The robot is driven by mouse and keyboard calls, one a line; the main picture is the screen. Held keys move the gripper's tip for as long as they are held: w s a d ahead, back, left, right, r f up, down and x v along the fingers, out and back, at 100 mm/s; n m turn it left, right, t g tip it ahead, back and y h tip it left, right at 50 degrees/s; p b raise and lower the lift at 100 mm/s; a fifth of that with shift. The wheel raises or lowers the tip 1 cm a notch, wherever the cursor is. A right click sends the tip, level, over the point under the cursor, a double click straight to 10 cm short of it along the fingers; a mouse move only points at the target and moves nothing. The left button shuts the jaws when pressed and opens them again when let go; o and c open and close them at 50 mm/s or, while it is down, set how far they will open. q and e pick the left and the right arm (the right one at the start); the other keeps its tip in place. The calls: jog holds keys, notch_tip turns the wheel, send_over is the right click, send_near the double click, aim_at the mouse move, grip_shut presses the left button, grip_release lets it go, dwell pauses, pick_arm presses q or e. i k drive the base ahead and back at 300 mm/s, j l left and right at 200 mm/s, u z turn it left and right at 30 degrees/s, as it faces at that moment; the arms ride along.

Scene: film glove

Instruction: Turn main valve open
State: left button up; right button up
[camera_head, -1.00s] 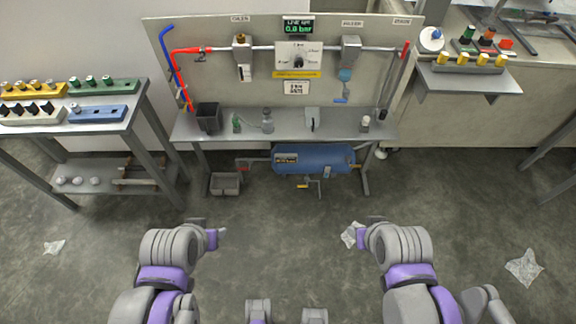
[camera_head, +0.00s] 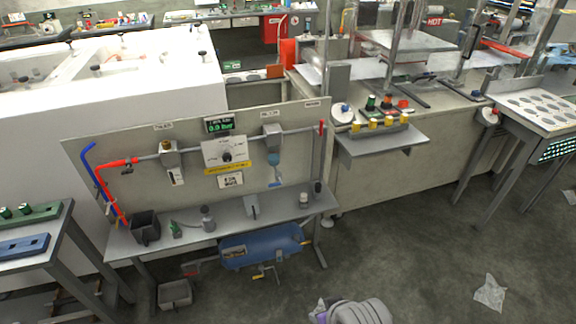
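The pipe board (camera_head: 90,165) stands at the left of the head view behind a narrow grey bench (camera_head: 225,227). A red handle (camera_head: 122,163) sits on its pipe at the left, and a red upright lever (camera_head: 321,128) is at the right end. I cannot tell which is the main valve. A dial panel (camera_head: 226,153) is in the middle, under a green display (camera_head: 218,125) that seems to read 0.0 bar. My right gripper (camera_head: 321,308) is only partly in view at the bottom edge, well apart from the board; its fingers are unclear. My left gripper is out of view.
A blue tank (camera_head: 262,247) with a yellow handle is under the bench. A side table (camera_head: 55,240) is at left. Open floor (camera_head: 420,240) lies at front right, with a crumpled film scrap (camera_head: 490,292).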

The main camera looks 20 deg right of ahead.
aim_at(319, 133)
jog(key=l+u, duration=0.1)
jog(key=u, duration=0.3)
jog(key=l+u, duration=0.1)
jog(key=u, duration=0.25)
jog(key=i+l+u, duration=0.1)
jog(key=u, duration=0.3)
jog(key=l+u, duration=0.35)
jog(key=l, duration=0.15)
jog(key=k+l+u, duration=0.1)
jog(key=l+u, duration=0.25)
jog(key=l, duration=0.15)
jog(key=k+l+u, duration=0.15)
jog(key=l, duration=0.2)
jog(key=l+u, duration=0.1)
jog(key=l, duration=0.25)
jog(key=k+l+u, duration=0.15)
jog(key=l, duration=0.2)
jog(key=k+l, duration=0.15)
jog(key=l, duration=0.2)
jog(key=k+l, duration=0.15)
jog(key=l, duration=0.2)
jog(key=k+l+u, duration=0.1)
jog(key=l, duration=0.25)
